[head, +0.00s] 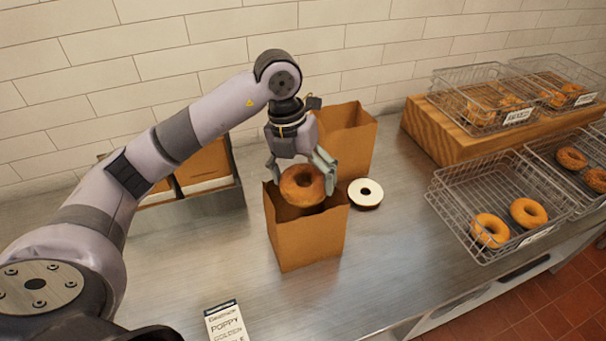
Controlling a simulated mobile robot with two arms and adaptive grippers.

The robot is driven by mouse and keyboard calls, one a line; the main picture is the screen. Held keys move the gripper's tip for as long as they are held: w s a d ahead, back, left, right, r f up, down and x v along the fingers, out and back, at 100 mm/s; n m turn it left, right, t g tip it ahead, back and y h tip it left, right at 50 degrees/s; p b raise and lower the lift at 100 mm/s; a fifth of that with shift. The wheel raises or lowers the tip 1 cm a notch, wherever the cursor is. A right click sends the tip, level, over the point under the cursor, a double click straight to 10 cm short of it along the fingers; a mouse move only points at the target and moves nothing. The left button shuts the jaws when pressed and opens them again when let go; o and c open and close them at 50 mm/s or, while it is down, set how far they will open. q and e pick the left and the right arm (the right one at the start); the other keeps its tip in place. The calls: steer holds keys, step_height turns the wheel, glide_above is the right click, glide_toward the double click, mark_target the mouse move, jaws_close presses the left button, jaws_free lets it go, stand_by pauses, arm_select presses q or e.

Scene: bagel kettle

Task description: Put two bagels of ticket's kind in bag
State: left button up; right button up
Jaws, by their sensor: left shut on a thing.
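My left gripper (300,168) is shut on a brown bagel (303,196) and holds it at the mouth of the front open paper bag (305,245). The bagel's lower part overlaps the bag's opening; I cannot tell how deep it sits. The bag stands upright on the steel counter, and its inside is mostly hidden. Two golden bagels (528,212) lie in the near wire basket (462,190). My right gripper is out of view.
A second open bag (347,138) stands behind the first. A white-topped ring (365,194) lies beside the bags. More labelled wire baskets with bagels stand at right, some on a wooden riser (440,130). A holder with brown paper (205,165) stands behind my arm.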

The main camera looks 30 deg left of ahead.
arm_select(q)
step_height(320, 180, down, 11)
steer(key=b, duration=0.8)
steer(key=shift+r, duration=0.1)
stand_by(0.4)
steer(key=o, duration=1.1)
steer(key=shift+r, duration=0.15)
steer(key=shift+r+p, duration=1.65)
steer(key=shift+r, duration=0.7)
